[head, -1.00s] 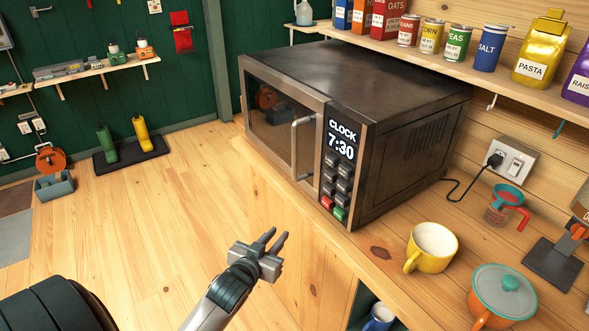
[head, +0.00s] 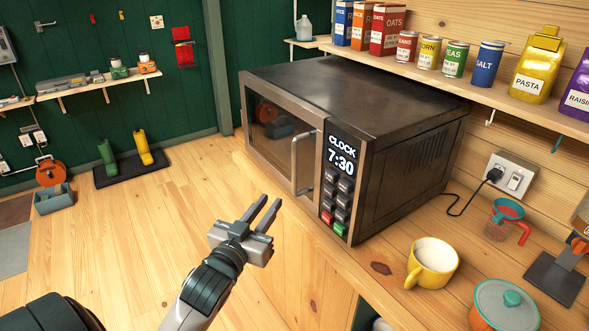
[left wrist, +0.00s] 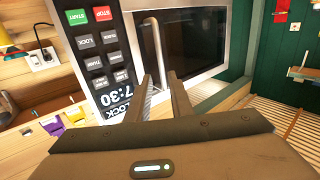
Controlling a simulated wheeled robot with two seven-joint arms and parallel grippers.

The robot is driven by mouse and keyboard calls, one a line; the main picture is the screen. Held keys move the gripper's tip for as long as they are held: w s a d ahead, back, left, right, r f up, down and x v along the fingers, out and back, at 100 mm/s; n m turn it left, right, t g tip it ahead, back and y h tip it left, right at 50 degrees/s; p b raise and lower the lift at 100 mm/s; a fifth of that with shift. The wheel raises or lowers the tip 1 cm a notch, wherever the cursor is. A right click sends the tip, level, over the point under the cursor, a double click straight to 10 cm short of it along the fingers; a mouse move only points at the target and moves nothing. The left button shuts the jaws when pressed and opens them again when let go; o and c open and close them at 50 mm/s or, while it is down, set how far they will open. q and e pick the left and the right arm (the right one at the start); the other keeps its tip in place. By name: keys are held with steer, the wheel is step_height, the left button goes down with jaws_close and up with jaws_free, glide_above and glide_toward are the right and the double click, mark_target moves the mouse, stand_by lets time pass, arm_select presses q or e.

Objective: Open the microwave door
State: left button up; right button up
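The microwave (head: 405,145) stands on the wooden counter with its door (head: 272,122) shut. The door's pale vertical bar handle (head: 294,163) is beside the button panel. My left gripper (head: 268,212) is open and empty, in front of and below the handle, with a gap between them in the head view. In the left wrist view the microwave appears upside down; the handle (left wrist: 151,45) lies beyond the fingertips (left wrist: 163,80), nearly in line with one finger, which hides part of it. My right gripper is not in view.
A yellow mug (head: 433,263) and a lidded orange pot (head: 504,307) stand on the counter right of the microwave. A shelf (head: 450,76) with cans and boxes runs above.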

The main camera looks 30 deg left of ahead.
mark_target(294, 171)
arm_select(q)
steer(key=w+a+p, duration=0.1)
steer(key=w, duration=0.4)
steer(key=w+a+p, duration=0.1)
steer(key=w+p, duration=0.1)
steer(key=w, duration=0.3)
steer(key=w+a+p, duration=0.1)
steer(key=w, duration=0.4)
steer(key=shift+w+r, duration=0.1)
steer(key=shift+w, duration=0.05)
steer(key=shift+w+a, duration=0.1)
steer(key=shift+w, duration=0.45)
jaws_close()
